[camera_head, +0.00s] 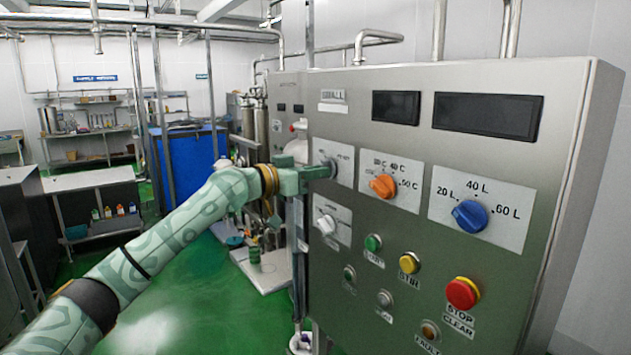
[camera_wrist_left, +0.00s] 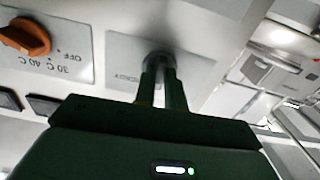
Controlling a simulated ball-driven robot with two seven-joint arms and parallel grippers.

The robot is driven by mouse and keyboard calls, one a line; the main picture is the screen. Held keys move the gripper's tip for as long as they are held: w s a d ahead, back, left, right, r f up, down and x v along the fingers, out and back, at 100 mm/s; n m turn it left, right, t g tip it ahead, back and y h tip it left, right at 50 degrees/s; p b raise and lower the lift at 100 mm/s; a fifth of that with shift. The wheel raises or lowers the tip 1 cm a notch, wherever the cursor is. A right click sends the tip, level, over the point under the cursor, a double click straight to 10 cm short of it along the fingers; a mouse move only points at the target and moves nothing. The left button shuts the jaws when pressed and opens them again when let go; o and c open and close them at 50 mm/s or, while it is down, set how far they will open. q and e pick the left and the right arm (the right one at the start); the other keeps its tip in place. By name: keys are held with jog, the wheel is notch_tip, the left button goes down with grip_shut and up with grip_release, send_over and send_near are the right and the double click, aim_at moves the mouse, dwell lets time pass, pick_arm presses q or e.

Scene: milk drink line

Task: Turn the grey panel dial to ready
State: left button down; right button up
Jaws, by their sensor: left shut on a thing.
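The grey panel dial (camera_head: 331,168) sits on a white label plate at the upper left of the steel control panel (camera_head: 400,135). My left gripper (camera_head: 318,172) reaches it from the left and is shut on it. In the left wrist view the fingers (camera_wrist_left: 163,88) of my left gripper close around the grey dial (camera_wrist_left: 157,62). The dial's pointer and most of its label are hidden or too blurred to read, so its setting cannot be told. My right gripper is not in view.
An orange dial (camera_head: 383,186) and a blue dial (camera_head: 469,216) sit to the right, with a white dial (camera_head: 326,224) below. Green, yellow and red buttons (camera_head: 462,292) are lower on the panel. Two dark displays (camera_head: 487,115) are above. Green floor (camera_head: 190,300) lies open to the left.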

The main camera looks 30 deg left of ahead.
pick_arm(q)
jog(key=m+b, duration=0.3)
jog(key=m, duration=0.6)
jog(key=shift+a, duration=0.1)
jog(key=shift+m, duration=0.4)
jog(key=c, duration=1.5)
grip_release()
jog(key=shift+o, duration=0.2)
jog(key=b+v, duration=1.2)
jog(key=v, duration=0.4)
